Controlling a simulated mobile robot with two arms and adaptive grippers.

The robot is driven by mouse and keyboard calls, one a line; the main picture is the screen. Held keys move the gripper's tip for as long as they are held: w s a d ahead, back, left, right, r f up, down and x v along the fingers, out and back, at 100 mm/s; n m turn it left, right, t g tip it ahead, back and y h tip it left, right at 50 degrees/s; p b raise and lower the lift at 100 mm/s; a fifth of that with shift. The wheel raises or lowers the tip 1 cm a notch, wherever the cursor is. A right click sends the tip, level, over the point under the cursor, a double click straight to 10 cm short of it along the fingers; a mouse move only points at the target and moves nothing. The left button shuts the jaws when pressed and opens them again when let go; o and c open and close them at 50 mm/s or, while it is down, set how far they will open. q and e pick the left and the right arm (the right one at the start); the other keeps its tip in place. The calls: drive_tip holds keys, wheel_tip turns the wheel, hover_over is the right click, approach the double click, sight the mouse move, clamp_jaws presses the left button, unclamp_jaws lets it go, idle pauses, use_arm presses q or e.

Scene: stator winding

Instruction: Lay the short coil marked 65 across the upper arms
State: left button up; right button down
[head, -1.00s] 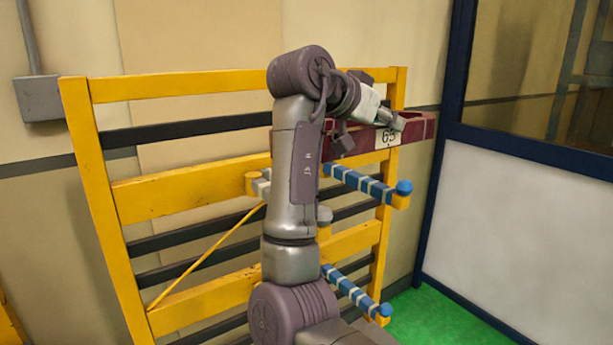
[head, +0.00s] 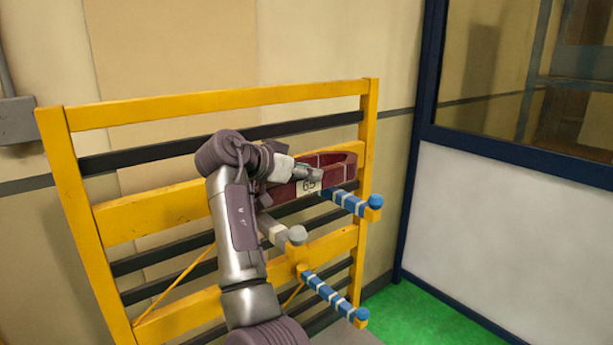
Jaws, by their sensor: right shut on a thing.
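The short coil (head: 338,167) is a dark red loop with a white label reading 65. My right gripper (head: 312,175) is shut on its near side, just above the label. The coil is roughly level, in front of the yellow rack. My right arm hides the coil's left end. My left gripper is not in view.
The yellow rack (head: 85,200) with dark crossbars stands against the beige wall. A lower blue-and-white arm (head: 330,292) sticks out below. A blue-framed partition (head: 500,215) stands at the right, with green floor (head: 420,320) before it. Space right of the rack is free.

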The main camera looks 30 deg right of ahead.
drive_tip(key=shift+f+p, duration=0.3)
drive_tip(key=shift+f, duration=0.6)
drive_tip(key=c, duration=0.9)
unclamp_jaws()
drive_tip(key=shift+s+f, duration=0.1)
use_arm(q)
drive_tip(key=shift+s+a+r, duration=0.1)
drive_tip(key=shift+s+r, duration=0.35)
drive_tip(key=shift+s, duration=0.2)
use_arm(e)
drive_tip(key=shift+o, duration=0.2)
